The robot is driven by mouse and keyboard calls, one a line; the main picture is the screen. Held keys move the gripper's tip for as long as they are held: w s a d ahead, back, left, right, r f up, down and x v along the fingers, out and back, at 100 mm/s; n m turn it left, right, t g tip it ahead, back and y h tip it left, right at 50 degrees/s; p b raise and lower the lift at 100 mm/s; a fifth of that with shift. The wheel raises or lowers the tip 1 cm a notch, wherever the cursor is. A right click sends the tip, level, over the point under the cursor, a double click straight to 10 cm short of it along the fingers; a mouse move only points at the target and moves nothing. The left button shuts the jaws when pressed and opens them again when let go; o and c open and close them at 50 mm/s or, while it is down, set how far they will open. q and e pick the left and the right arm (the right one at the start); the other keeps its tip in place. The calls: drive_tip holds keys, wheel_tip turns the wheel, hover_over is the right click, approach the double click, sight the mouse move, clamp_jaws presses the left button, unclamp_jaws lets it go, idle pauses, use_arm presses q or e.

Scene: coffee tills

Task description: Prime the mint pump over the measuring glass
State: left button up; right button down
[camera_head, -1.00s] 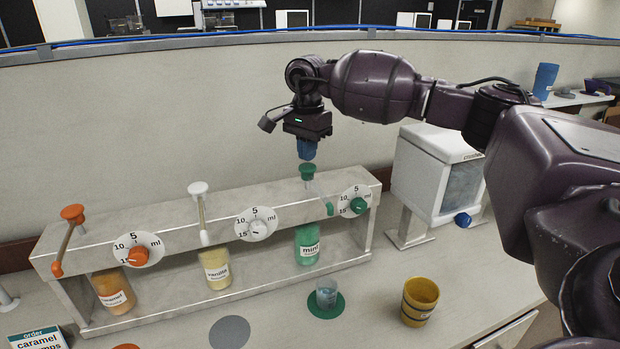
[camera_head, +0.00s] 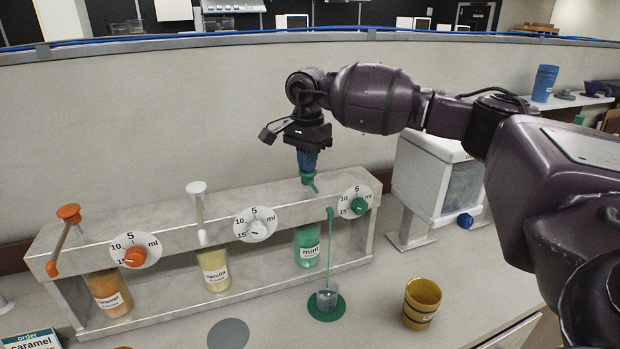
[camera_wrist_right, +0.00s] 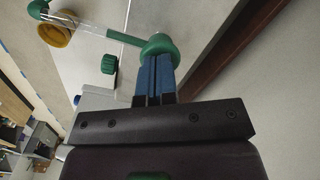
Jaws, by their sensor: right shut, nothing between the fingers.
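The green mint pump head (camera_head: 307,178) is pressed down close to the top of the grey rack. My right gripper (camera_head: 307,165) is shut and empty, its blue fingertips on top of the pump head; the right wrist view also shows the fingers (camera_wrist_right: 156,72) against the green head (camera_wrist_right: 158,46). The mint bottle (camera_head: 307,244) is below the rack top. My left gripper is not in view.
Vanilla (camera_head: 214,268) and caramel (camera_head: 109,292) bottles with pumps stand to the left in the rack (camera_head: 150,240). A white dispenser (camera_head: 435,180) is at the right.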

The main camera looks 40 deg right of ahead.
drive_tip(key=shift+f, duration=0.35)
drive_tip(key=shift+r, duration=0.1)
drive_tip(key=shift+r+p, duration=1.65)
drive_tip(key=shift+r, duration=1.2)
drive_tip(key=shift+f+b, duration=0.3)
drive_tip(key=shift+f, duration=0.2)
drive_tip(key=shift+f+b, duration=0.55)
drive_tip(key=shift+f, duration=0.5)
drive_tip(key=shift+f, duration=0.35)
drive_tip(key=shift+f+b, duration=0.7)
drive_tip(key=shift+f, duration=0.3)
